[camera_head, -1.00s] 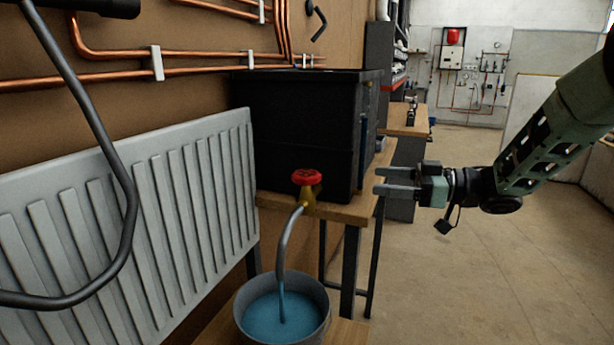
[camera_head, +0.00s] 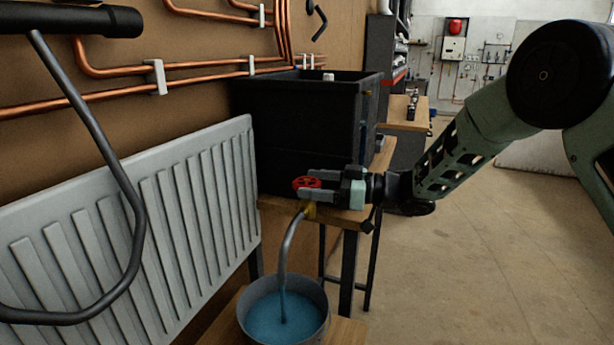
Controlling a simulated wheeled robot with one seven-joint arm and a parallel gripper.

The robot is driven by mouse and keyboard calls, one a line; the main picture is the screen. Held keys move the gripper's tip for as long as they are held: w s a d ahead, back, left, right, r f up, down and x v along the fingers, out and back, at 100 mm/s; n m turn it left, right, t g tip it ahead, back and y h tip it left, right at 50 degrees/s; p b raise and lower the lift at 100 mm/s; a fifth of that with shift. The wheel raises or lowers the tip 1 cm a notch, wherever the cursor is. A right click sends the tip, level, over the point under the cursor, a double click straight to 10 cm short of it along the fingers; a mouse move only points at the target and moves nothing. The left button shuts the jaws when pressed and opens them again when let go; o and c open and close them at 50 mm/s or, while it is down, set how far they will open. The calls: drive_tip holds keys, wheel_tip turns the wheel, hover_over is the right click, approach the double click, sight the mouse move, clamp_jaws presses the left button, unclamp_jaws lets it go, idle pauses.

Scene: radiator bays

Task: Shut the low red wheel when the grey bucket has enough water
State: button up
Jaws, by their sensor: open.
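The red wheel (camera_head: 304,183) sits on a brass tap low on the front of the black tank (camera_head: 290,120). My gripper (camera_head: 312,185) is at the wheel, its open fingers reaching in from the right on either side of it. I cannot tell whether the fingers touch it. The fingers hide part of the wheel and tap. A grey spout hose (camera_head: 287,250) curves down from the tap into the grey bucket (camera_head: 324,318). Blue water (camera_head: 272,318) fills much of the bucket, with its surface below the rim.
A white radiator (camera_head: 150,215) stands along the wall at left, with copper pipes (camera_head: 120,97) above it. A dark bent bar (camera_head: 130,200) crosses the left foreground. The tank rests on a wooden bench (camera_head: 335,215). Open floor (camera_head: 490,260) lies at right.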

drive_tip(key=shift+w+a, duration=0.2)
drive_tip(key=shift+a, duration=0.85)
drive_tip(key=c, duration=1)
drive_tip(key=shift+o, duration=0.2)
